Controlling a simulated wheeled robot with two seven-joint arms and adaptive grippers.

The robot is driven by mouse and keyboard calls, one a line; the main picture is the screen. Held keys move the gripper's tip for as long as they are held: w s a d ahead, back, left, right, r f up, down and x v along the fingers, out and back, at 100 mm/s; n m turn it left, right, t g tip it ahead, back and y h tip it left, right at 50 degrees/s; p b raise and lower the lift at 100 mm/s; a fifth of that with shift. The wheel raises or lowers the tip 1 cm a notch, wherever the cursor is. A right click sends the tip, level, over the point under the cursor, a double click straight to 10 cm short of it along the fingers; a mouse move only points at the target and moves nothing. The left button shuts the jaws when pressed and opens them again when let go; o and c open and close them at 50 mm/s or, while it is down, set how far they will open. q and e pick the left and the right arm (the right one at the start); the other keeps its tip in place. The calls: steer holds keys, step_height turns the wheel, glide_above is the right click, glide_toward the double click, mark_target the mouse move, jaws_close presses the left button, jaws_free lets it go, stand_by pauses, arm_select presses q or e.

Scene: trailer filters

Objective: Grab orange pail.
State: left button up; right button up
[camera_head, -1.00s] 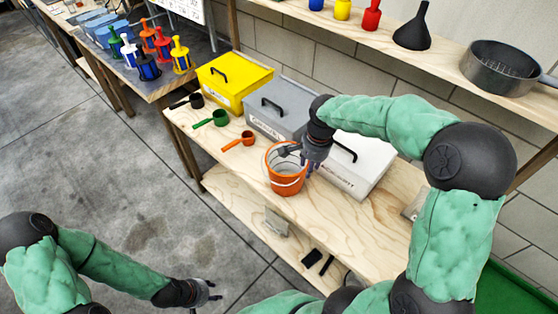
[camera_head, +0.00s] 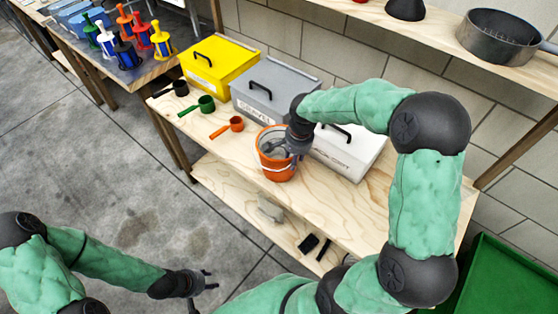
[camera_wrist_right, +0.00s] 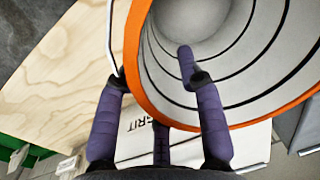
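The orange pail (camera_head: 279,172) stands upright on the wooden workbench, in front of the gravel box. Its inside is light grey with dark rings. In the right wrist view the pail's orange rim (camera_wrist_right: 134,50) passes between the fingers of my right gripper (camera_wrist_right: 152,72): one finger is inside the pail, others are outside. I see no firm closing on the wall. My left gripper (camera_head: 205,281) is open and empty over the floor at lower left.
Behind the pail are a yellow box (camera_head: 216,68), a grey gravel box (camera_head: 272,92) and a white grit box (camera_head: 347,152). Black, green (camera_head: 198,108) and orange (camera_head: 228,128) scoops lie to its left. A shelf with a pan (camera_head: 500,42) runs above. The bench front is clear.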

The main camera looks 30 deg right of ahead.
step_height(320, 180, down, 2)
steer(key=shift+f, duration=0.1)
jaws_close()
